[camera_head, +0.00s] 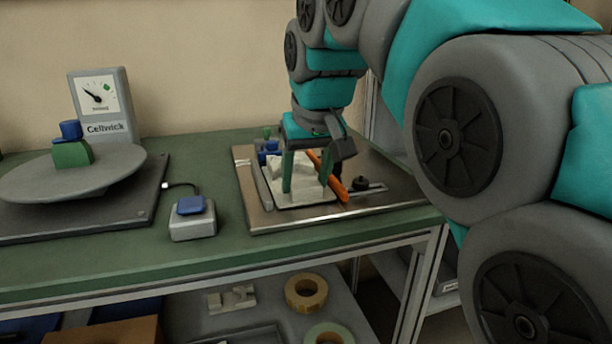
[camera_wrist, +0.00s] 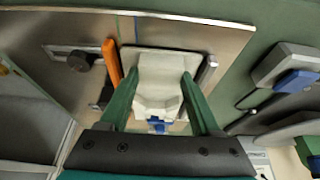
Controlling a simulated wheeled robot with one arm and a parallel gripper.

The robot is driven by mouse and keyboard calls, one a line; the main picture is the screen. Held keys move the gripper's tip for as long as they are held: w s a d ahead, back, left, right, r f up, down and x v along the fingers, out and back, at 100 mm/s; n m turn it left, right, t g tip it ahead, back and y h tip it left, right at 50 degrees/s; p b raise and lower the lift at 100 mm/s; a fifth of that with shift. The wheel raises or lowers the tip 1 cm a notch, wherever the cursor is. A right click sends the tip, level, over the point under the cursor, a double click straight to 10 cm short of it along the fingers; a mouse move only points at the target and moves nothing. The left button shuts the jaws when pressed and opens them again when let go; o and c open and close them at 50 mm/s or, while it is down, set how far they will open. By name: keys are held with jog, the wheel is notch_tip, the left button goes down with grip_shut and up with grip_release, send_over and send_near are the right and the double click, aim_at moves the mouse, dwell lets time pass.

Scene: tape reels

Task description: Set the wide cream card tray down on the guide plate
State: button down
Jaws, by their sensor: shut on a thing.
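The wide cream card tray (camera_head: 312,190) is between the green fingers of my gripper (camera_head: 306,180), which are shut on its two sides. It looks level. In the wrist view the tray (camera_wrist: 157,78) lies between an orange bar (camera_wrist: 112,63) on the left and a grey metal rail (camera_wrist: 207,72) on the right. The guide plate (camera_head: 270,221) is the metal plate directly under it, at the right of the green bench. The tray is very low over the plate; whether it touches cannot be told. My fingers partly hide its sides in the head view.
A black knob (camera_head: 360,183) on a slotted strip stands right of the orange bar. Blue parts (camera_head: 268,150) stand behind the tray. A dial scale (camera_head: 100,100) with a round pan and a grey box with a blue button (camera_head: 191,206) are to the left. Tape reels (camera_head: 306,291) lie below.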

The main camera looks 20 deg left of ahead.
jog(key=shift+f, duration=0.15)
jog(key=shift+c, duration=0.5)
grip_release()
